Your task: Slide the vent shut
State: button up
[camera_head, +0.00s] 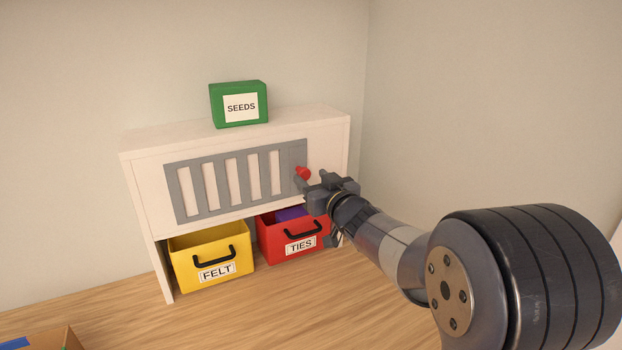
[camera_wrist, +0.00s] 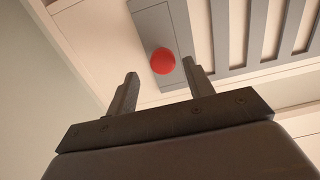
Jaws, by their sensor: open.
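The vent (camera_head: 234,180) is a grey slatted plate on the front of a white cabinet, with light bars showing between its slats. A red knob (camera_head: 303,173) sticks out near its right end. My gripper (camera_head: 302,186) is at the knob, at the cabinet's right side. In the wrist view the vent's plate (camera_wrist: 203,40) fills the upper right. The knob (camera_wrist: 163,61) lies in line with the gap between the two fingers of my gripper (camera_wrist: 160,85), just beyond their tips. The fingers are apart and hold nothing. Contact with the knob cannot be told.
A green SEEDS box (camera_head: 239,104) stands on the cabinet top (camera_head: 170,138). Below the vent are a yellow FELT bin (camera_head: 212,255) and a red TIES bin (camera_head: 291,241) with black handles. A brown box (camera_head: 45,338) is at the bottom left. The wooden surface (camera_head: 290,300) in front is mostly clear.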

jog(key=v, duration=0.9)
jog(key=shift+b, duration=0.35)
jog(key=p+x, duration=0.1)
jog(key=x, duration=1)
jog(key=shift+a+f, duration=0.15)
jog(key=shift+a, duration=0.1)
jog(key=shift+s+a, duration=0.2)
jog(key=shift+s, duration=0.1)
